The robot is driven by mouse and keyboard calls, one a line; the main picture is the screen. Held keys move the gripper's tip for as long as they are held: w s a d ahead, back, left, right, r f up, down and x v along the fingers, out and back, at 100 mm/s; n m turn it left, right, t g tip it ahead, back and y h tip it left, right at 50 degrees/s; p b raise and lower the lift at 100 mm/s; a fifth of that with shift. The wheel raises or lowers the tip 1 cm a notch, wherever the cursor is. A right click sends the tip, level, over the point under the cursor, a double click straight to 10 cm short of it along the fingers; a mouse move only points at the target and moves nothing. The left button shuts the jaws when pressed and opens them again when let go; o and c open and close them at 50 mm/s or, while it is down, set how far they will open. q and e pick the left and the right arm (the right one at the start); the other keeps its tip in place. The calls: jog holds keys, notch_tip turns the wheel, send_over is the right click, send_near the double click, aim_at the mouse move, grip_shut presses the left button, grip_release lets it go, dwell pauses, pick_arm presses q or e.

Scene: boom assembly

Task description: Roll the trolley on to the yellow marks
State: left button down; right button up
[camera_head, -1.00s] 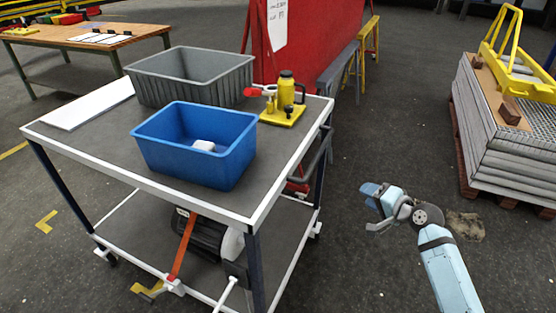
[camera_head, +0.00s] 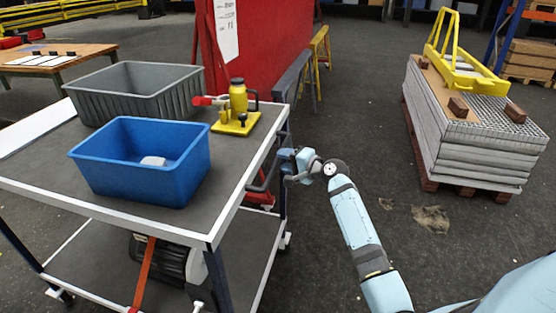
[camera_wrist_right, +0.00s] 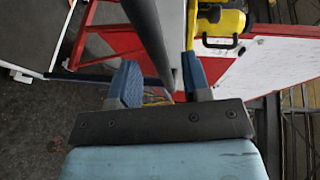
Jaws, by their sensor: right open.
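The trolley (camera_head: 230,160) has a grey top deck with white edges and stands at the left of the head view. Its dark handle bar (camera_head: 266,178) is on the right side. My right gripper (camera_head: 288,163) is at this handle. In the right wrist view the dark bar (camera_wrist_right: 150,40) runs between the two open blue fingers (camera_wrist_right: 160,82); I cannot tell whether they touch it. My left gripper is not in view. I cannot make out the yellow marks on the floor.
A blue bin (camera_head: 140,175), a grey crate (camera_head: 135,92) and a yellow jack (camera_head: 237,108) stand on the trolley. A red panel (camera_head: 265,45) stands behind it. A loaded pallet (camera_head: 470,145) is at right.

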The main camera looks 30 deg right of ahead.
jog(key=shift+x, duration=1.5)
jog(key=shift+c, duration=0.2)
grip_shut()
